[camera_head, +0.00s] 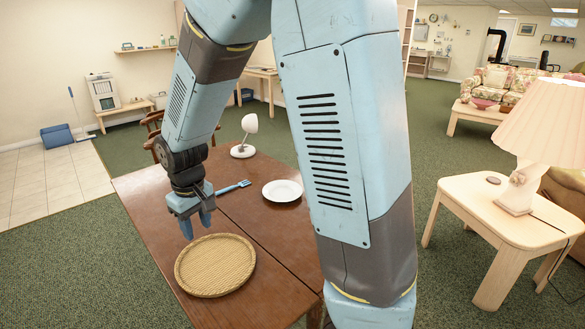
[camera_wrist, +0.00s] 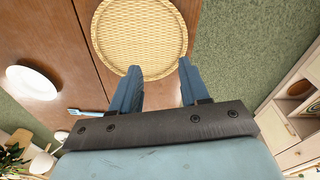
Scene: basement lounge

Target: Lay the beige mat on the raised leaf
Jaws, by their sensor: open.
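The beige mat (camera_head: 215,265) is round and woven with a raised rim. My gripper (camera_head: 197,226) is above the table, behind the mat's far edge in the head view. The raised leaf cannot be told apart for certain; a seam (camera_head: 240,232) divides the tabletop.
A white plate (camera_head: 283,190) lies on the table right of the seam. A blue fork-like utensil (camera_head: 233,187) and a white lamp (camera_head: 243,140) are farther back. A side table (camera_head: 510,205) with a large lamp (camera_head: 545,130) stands at the right.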

